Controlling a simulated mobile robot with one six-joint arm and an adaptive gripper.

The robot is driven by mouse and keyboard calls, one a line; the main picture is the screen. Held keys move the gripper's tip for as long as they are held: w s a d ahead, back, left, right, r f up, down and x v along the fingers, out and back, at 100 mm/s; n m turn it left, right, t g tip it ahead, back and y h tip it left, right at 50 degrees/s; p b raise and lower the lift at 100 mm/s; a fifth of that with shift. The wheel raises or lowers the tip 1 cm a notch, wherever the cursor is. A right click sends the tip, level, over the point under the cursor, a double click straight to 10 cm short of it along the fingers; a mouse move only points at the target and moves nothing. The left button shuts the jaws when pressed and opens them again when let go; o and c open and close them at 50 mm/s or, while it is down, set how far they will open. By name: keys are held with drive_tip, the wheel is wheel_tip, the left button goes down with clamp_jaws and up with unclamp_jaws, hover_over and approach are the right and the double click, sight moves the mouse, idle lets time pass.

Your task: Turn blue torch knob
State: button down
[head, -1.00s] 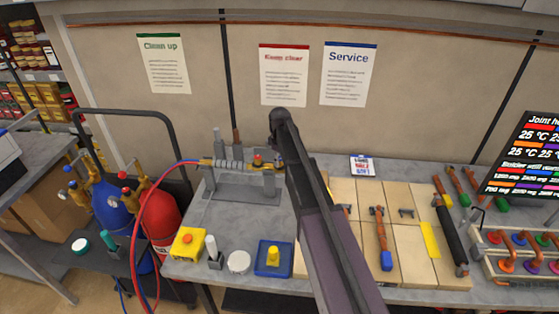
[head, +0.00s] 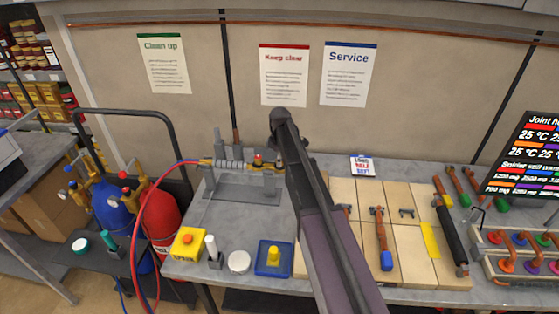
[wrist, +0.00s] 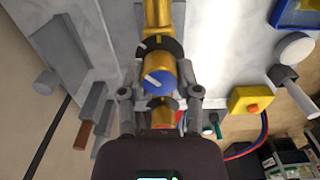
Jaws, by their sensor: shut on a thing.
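In the wrist view, the blue torch knob (wrist: 158,82) sits between the fingers of my gripper (wrist: 160,97). The gripper is shut on it, with one finger at each side. The knob has a pale line across its face, tilted from level. Behind it are a dark collar with a pale mark and the brass torch body (wrist: 158,18). In the head view, the torch (head: 232,164) rests on a grey stand on the bench. There, my arm hides the gripper and the blue knob.
A yellow box with an orange button (head: 187,243), a white round lid (head: 239,262) and a blue tray with a yellow piece (head: 273,259) stand at the bench front. Hoses run left to the blue cylinder (head: 110,207) and red cylinder (head: 160,220). Pale boards (head: 400,218) lie right.

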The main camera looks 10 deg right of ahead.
drive_tip(key=shift+c, duration=1.5)
unclamp_jaws()
drive_tip(key=shift+m, duration=0.4)
